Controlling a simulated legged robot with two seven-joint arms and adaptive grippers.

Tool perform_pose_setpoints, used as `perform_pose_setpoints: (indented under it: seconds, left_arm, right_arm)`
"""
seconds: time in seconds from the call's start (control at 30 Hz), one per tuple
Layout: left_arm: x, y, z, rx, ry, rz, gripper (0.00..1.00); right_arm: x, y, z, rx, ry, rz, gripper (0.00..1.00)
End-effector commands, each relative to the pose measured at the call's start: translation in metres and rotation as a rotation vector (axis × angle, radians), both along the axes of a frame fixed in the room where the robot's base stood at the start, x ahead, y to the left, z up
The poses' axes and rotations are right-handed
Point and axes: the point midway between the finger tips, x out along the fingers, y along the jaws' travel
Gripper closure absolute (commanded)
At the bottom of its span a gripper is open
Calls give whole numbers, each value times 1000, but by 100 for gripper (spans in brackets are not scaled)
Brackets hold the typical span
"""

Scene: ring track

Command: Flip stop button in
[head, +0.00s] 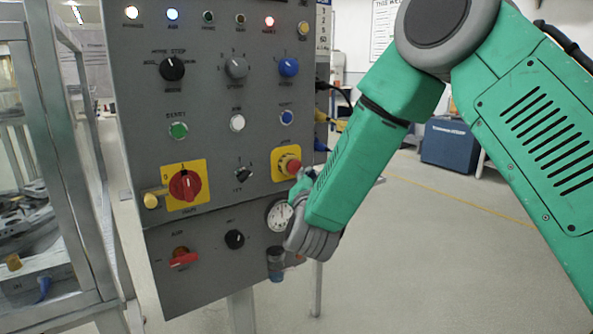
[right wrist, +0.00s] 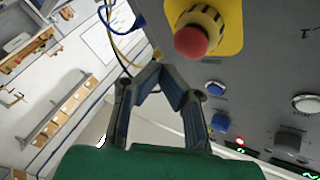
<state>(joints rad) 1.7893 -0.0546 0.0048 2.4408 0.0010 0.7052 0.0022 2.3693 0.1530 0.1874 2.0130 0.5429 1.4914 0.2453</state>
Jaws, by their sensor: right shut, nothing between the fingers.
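The stop button (head: 290,164) is a red mushroom knob on a yellow plate, on the right side of the grey control panel (head: 215,130). In the right wrist view the red stop button (right wrist: 191,41) stands out from a black and yellow collar at the top. My right gripper (head: 300,185) is just below and right of the button in the head view. In the right wrist view its fingertips (right wrist: 158,70) meet in a point, empty, a little apart from the red knob in the picture. Whether they touch it I cannot tell. My left gripper is not in view.
A red rotary switch (head: 185,185) on a yellow plate, a green button (head: 179,131), a white dial (head: 280,215) and several knobs share the panel. A metal frame (head: 55,160) stands at left. A blue box (head: 448,142) sits behind right. The floor at right is clear.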

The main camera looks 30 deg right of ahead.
Motion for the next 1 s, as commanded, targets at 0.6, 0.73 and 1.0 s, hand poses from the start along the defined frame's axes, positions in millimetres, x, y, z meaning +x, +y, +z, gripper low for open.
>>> perform_pose_setpoints:
  seconds: [0.6,0.73,1.0]
  left_arm:
    - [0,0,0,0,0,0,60]
    - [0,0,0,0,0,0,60]
    - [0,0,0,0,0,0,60]
  right_arm:
    - [15,1,0,0,0,0,100]
    - [15,1,0,0,0,1,100]
    - [15,1,0,0,0,1,100]
